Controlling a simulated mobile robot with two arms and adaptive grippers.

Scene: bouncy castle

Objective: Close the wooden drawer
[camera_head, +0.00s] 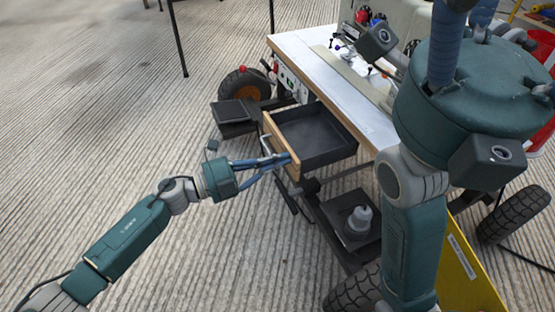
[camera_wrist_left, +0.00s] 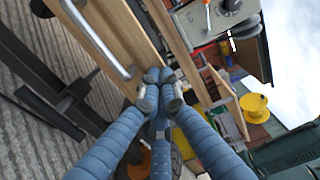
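The wooden drawer stands open, pulled out to the left from under the white-topped workbench in the head view. Its wooden front panel (camera_head: 281,143) has a metal handle, and its dark tray (camera_head: 315,140) looks empty. My left gripper (camera_head: 286,159) is at the near end of the panel, with its blue fingers together and nothing seen between them. In the left wrist view the fingertips (camera_wrist_left: 158,82) meet beside the wooden front (camera_wrist_left: 122,35); contact is unclear. The handle (camera_wrist_left: 98,42) is left of them. My right gripper (camera_head: 464,35) is close to the head camera, its fingertips cut off.
The workbench (camera_head: 310,62) carries tools and stands on wheels. A dark lower shelf (camera_head: 342,225) holds a grey bottle-like object (camera_head: 359,219). A black box-like step (camera_head: 235,113) lies beyond the drawer. The ribbed floor left of the bench is mostly clear.

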